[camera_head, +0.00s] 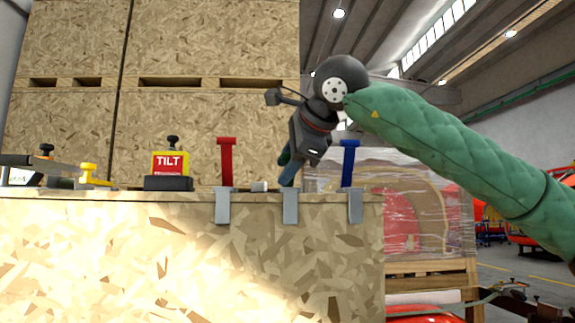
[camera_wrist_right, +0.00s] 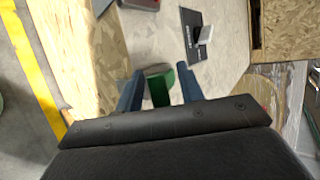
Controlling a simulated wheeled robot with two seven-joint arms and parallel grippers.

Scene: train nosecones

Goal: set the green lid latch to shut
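The green lid latch (camera_wrist_right: 158,88) shows in the right wrist view between the two blue fingers of my right gripper (camera_wrist_right: 160,93). The fingers are open, one on each side of it, with narrow gaps. In the head view a sliver of green (camera_head: 284,155) shows beside the right gripper (camera_head: 287,172), which points down at the crate's top edge over the middle grey bracket (camera_head: 290,207). The gripper hides most of the latch there, so its exact angle is unclear. My left gripper is not in view.
A red latch (camera_head: 226,160) stands upright to the left and a blue latch (camera_head: 349,162) to the right, both close by. The wooden crate (camera_head: 150,240) bears a yellow TILT indicator (camera_head: 171,163) and a small pale block (camera_head: 260,186). Tall chipboard crates (camera_head: 210,40) stand behind.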

